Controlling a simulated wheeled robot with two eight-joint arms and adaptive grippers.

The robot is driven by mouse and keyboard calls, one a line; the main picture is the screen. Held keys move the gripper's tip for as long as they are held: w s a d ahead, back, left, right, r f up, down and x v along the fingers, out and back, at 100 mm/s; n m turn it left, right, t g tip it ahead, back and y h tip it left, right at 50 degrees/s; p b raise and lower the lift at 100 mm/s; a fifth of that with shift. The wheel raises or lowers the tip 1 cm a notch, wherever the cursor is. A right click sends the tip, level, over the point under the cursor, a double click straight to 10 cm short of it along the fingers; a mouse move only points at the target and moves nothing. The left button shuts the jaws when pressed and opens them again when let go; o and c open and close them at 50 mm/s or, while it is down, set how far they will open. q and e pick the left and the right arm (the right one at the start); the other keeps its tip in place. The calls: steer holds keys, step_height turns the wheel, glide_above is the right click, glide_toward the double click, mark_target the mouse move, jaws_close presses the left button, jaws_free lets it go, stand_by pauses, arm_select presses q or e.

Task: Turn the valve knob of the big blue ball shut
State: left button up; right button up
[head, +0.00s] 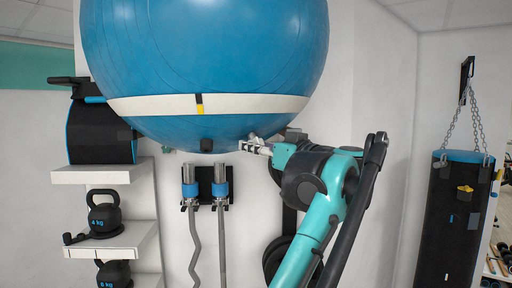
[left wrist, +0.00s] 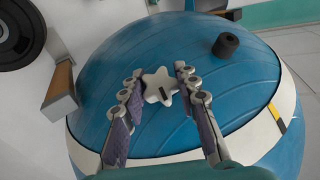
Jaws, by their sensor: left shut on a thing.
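The big blue ball (head: 205,55) with a white band fills the upper middle of the head view, and it also fills the left wrist view (left wrist: 105,65). A pale star-shaped valve knob (left wrist: 159,85) with a dark slot sits on the ball. My left gripper (left wrist: 158,76) has one finger on each side of this knob and is shut on it. In the head view, my left gripper (head: 254,147) is at the lower right underside of the ball. I cannot make out the knob there. My right gripper is not in view.
Shelves with kettlebells (head: 105,215) are at left, a punching bag (head: 455,220) at right. A wooden-faced bracket (left wrist: 60,95) touches or nears the ball.

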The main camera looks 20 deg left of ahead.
arm_select(q)
steer(key=shift+r+g+y, duration=0.1)
steer(key=shift+g+y, duration=0.6)
steer(key=shift+g, duration=0.2)
steer(key=o, duration=1.2)
steer(key=shift+c, duration=0.2)
steer(key=shift+a, duration=0.1)
steer(key=v, duration=1.2)
steer(key=shift+w, duration=0.15)
